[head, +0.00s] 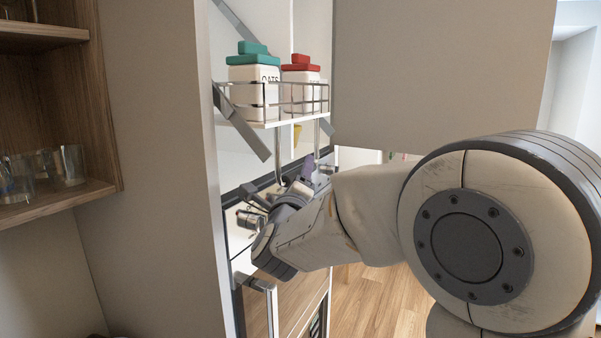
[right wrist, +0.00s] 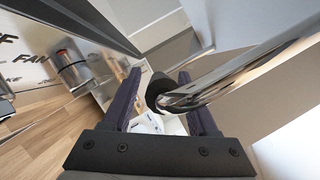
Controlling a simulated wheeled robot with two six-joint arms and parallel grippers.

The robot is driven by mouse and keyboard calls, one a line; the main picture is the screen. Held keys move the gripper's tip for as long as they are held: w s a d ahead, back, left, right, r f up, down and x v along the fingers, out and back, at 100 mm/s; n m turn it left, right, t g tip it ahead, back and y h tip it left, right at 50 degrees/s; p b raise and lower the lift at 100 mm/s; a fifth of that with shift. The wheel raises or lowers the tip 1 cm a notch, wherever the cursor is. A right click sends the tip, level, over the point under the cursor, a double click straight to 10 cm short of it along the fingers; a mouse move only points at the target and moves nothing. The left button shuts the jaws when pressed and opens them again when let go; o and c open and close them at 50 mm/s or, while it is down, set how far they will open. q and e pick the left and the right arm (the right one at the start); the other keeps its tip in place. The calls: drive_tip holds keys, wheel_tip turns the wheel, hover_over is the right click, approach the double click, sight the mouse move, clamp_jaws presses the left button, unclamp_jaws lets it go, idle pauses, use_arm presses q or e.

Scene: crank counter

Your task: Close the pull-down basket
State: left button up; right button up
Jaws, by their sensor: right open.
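The pull-down basket (head: 290,118) is a white shelf with a wire rail, held on grey side arms in front of the tall cabinet. A jar marked OATS with a teal lid (head: 254,78) and a red-lidded jar (head: 300,75) stand in it. A chrome handle (head: 281,150) hangs below the basket. My right gripper (head: 308,170) is open at the lower end of the handle. In the right wrist view, the chrome bar (right wrist: 225,82) with a dark end reaches between the open fingers (right wrist: 160,80); contact is unclear. My left gripper is not in view.
An open wooden shelf with glasses (head: 68,165) is at the left. A cabinet side panel (head: 160,170) stands beside the basket. A lower door with a metal handle (head: 262,285) is below. Bare wood floor (head: 380,295) shows beyond my right arm.

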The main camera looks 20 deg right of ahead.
drive_tip(key=shift+c, duration=0.2)
clamp_jaws()
idle(1.1)
